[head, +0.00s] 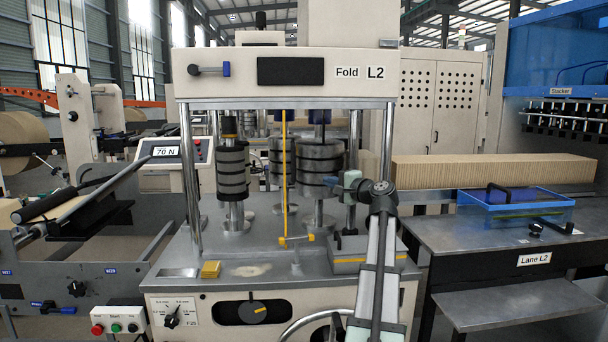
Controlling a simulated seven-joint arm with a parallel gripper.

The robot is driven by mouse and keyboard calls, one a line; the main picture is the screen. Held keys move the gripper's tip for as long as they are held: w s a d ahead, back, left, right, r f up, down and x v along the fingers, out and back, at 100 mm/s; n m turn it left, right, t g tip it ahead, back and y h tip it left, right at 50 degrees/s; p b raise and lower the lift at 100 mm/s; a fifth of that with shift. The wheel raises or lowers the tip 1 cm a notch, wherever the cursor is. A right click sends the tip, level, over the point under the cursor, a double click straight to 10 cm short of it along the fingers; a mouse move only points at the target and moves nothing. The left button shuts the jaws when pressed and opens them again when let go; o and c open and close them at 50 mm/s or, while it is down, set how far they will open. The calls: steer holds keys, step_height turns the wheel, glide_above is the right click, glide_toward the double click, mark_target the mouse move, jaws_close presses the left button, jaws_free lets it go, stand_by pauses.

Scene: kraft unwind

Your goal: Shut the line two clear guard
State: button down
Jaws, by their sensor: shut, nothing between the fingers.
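The line two folding unit, labelled "Fold L2" (360,72), stands in the centre with an open front between metal posts. I cannot make out a clear panel across that opening. A blue see-through box-like cover (515,212) with a black handle (497,192) sits on the "Lane L2" table at right; I cannot tell whether this is the guard or how far it is shut. My gripper (343,188) is at the front right of the folding unit's opening, pointing left, shut and empty. It is well left of the blue cover. My wrist hides part of the right post.
Dark stacked rollers (232,172) stand inside the unit beside a yellow upright rod (285,160). A yellow block (210,269) lies on its deck. A long corrugated stack (490,170) lies behind the Lane L2 table (440,237), whose front left top is clear.

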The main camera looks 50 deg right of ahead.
steer(key=w, duration=1.1)
steer(key=shift+w+d+r, duration=0.15)
steer(key=shift+d+r, duration=0.05)
steer(key=shift+r, duration=0.25)
steer(key=w+a, duration=2.2)
steer(key=shift+w+a, duration=0.2)
steer(key=shift+w, duration=0.05)
steer(key=shift+r, duration=0.1)
